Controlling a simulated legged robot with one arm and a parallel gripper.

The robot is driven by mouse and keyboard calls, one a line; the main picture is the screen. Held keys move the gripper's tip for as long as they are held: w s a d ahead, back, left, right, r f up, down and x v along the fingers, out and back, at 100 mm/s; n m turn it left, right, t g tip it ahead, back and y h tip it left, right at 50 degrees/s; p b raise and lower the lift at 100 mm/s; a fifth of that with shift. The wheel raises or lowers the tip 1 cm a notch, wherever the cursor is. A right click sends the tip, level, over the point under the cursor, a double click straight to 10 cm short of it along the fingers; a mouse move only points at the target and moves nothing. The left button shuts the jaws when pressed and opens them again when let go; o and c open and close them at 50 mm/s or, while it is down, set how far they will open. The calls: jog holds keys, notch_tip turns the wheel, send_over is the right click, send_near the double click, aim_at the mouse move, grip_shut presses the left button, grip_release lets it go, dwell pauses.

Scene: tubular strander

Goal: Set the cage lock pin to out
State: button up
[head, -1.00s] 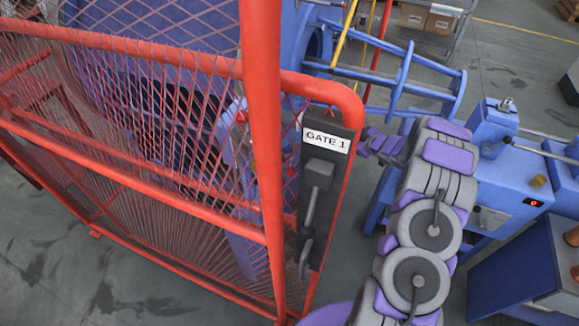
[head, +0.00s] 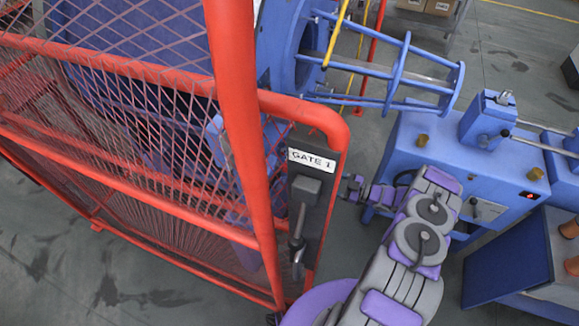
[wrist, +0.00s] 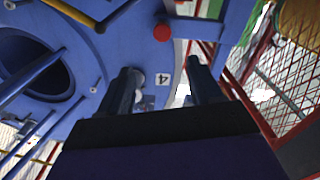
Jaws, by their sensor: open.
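My gripper (head: 352,187) is in the head view, just right of the red gate post, at the end of my grey and purple arm. In the wrist view my gripper (wrist: 163,85) has its two dark fingers apart with nothing clearly held between them. A red round knob (wrist: 161,32) sits on a blue machine part above and between the fingers. A white plate marked 4 (wrist: 164,78) shows in the gap. A small pale round end (wrist: 140,98) is beside the left finger, partly hidden. I cannot tell for sure which is the cage lock pin.
A red mesh gate (head: 120,150) with a GATE 1 label (head: 311,160) and dark latch plate stands close on the left. The blue strander frame (head: 385,70) is behind. A blue cabinet (head: 500,185) with a lever stands right. Open floor lies at the upper right.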

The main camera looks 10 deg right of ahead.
jog(key=b+x, duration=0.1)
jog(key=x, duration=0.7)
jog(key=b+x, duration=0.1)
jog(key=x, duration=0.8)
jog(key=shift+a+r, duration=0.1)
jog(key=shift+a, duration=0.35)
jog(key=shift+d, duration=0.1)
jog(key=shift+d, duration=0.15)
jog(key=c, duration=0.3)
grip_shut()
